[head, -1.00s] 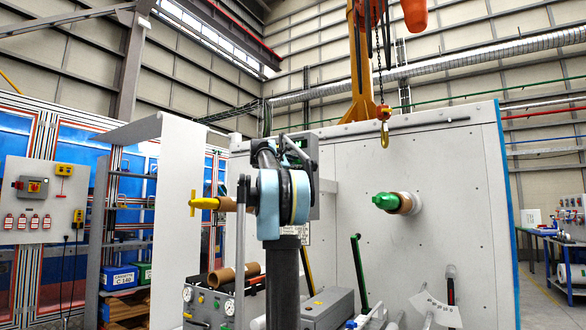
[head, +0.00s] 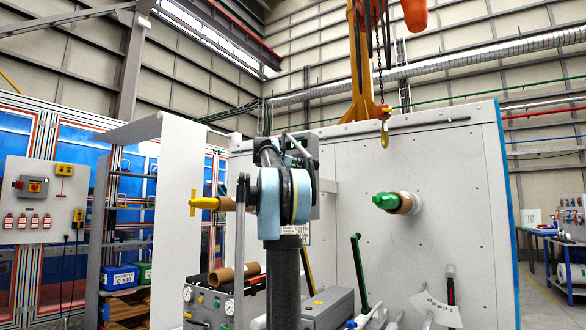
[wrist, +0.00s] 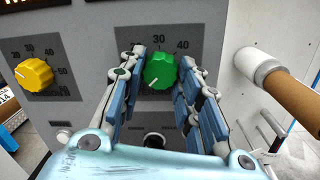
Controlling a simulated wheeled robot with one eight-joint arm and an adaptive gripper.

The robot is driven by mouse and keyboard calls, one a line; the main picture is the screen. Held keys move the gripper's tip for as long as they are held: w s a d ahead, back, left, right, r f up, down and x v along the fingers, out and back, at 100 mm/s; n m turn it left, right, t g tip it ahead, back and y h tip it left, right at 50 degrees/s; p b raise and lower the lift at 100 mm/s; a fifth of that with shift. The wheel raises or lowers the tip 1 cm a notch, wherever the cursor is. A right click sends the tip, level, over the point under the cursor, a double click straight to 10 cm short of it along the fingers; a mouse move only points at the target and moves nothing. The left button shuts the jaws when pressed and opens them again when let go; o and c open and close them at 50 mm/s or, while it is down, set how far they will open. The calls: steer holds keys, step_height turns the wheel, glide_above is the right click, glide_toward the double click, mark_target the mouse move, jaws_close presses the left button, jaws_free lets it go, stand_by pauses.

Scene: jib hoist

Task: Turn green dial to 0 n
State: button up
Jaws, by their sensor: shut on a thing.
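The green dial (wrist: 159,71) is on a dark square scale plate on a grey panel in the wrist view. The numbers 30 and 40 show above it; the rest of the scale is largely hidden by the fingers. A white pointer mark on the knob points down and to the left. My gripper (wrist: 162,73) is shut on the green dial, with one blue-padded finger on each side of it. In the head view my arm hides the dial and the fingers.
A yellow dial (wrist: 35,74) with its own scale sits left of the green one. A brown roll on a white stub (wrist: 289,88) juts out at the right, near my right finger.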

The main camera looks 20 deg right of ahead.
steer(key=shift+o, duration=0.2)
steer(key=shift+w+a+n, duration=0.1)
steer(key=shift+n, duration=0.6)
steer(key=o, duration=1)
steer(key=shift+o, duration=0.2)
steer(key=v, duration=1.2)
steer(key=shift+f, duration=0.1)
